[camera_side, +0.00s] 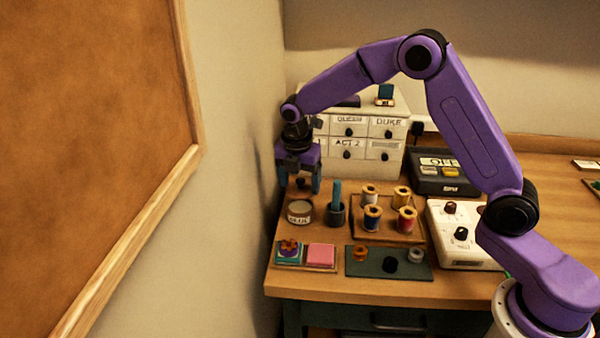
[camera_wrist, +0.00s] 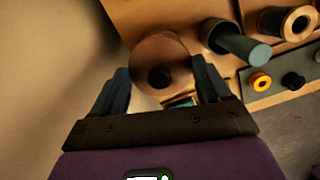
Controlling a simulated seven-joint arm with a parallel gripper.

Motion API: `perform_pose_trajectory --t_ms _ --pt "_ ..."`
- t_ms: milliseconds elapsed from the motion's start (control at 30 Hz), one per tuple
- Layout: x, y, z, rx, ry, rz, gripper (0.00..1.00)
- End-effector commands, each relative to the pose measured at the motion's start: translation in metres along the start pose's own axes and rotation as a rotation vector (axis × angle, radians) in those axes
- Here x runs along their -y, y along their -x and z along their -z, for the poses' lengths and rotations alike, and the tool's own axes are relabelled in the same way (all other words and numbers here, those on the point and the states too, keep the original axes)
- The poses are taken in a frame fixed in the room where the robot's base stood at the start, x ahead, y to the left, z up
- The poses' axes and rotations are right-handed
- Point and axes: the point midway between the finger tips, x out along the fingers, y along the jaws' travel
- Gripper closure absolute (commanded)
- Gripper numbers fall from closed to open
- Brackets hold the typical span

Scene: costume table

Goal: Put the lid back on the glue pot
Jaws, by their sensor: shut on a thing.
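The glue pot (camera_side: 300,213) is a short round jar with a pale label, upright near the table's left edge; its top looks uncovered. My gripper (camera_side: 302,183) points down just behind and above it in the side view. In the wrist view, the lid (camera_wrist: 160,54), a copper-brown disc with a dark knob, sits between the fingertips of my gripper (camera_wrist: 160,82), which is shut on it. The lid is mostly hidden by the fingers in the side view, and its exact height is unclear. I cannot make out the pot in the wrist view.
A cup with a teal stick (camera_side: 337,212) stands close to the pot's right. Drawers (camera_side: 375,160) stand behind; the wall (camera_side: 232,150) is close on the left.

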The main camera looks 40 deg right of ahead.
Motion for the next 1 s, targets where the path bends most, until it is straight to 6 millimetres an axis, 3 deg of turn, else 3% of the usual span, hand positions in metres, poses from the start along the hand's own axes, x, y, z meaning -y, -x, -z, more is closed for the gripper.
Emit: perform_pose_trajectory --t_ms 500,1000 --pt "0.0 -0.037 0.006 -0.001 -0.001 0.001 0.53" --pt "0.0 -0.04 0.006 0.0 -0.001 0.0 0.53"
